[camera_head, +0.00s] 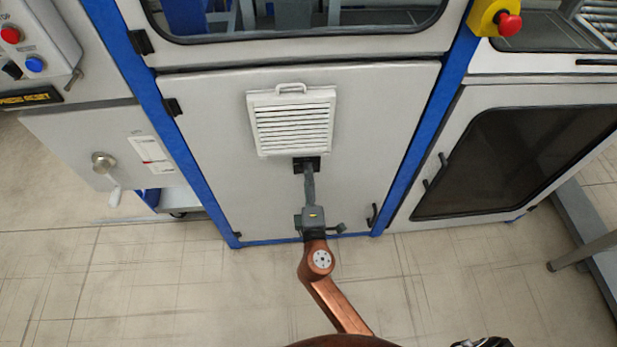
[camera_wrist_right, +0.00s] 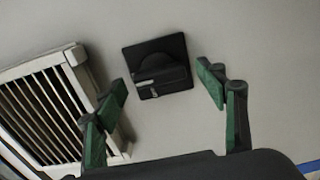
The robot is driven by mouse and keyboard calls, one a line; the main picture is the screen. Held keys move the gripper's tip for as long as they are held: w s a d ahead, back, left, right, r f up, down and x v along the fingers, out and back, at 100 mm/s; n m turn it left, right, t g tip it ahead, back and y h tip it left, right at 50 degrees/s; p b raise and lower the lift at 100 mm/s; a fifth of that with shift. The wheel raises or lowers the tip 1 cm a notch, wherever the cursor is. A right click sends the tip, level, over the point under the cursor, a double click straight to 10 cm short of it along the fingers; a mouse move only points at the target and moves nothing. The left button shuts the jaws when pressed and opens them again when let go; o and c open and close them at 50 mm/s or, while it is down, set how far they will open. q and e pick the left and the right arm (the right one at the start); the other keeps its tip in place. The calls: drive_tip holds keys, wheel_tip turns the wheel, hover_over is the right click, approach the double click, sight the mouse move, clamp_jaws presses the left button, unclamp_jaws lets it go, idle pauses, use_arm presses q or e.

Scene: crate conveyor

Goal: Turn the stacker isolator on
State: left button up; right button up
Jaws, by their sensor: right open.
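The stacker isolator (camera_wrist_right: 158,52) is a black rotary switch on a square black plate on the grey cabinet panel. In the right wrist view its knob has a raised grip bar, lying roughly crosswise with a pale mark. In the head view the isolator (camera_head: 315,163) shows just below the white louvred vent, partly hidden by my gripper. My right gripper (camera_head: 308,180) is open in front of it. In the right wrist view its green-padded fingers stand to either side of the knob, with nothing between them and apparently not touching it. My left gripper is not in view.
The louvred vent (camera_head: 292,122) juts out above the isolator, and shows at left in the right wrist view. Blue frame posts (camera_head: 430,120) flank the panel. A red emergency button (camera_head: 508,25) is at top right, and a button box (camera_head: 35,45) at top left.

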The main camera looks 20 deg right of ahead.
drive_tip(key=v, duration=1.1)
drive_tip(key=shift+s, duration=0.25)
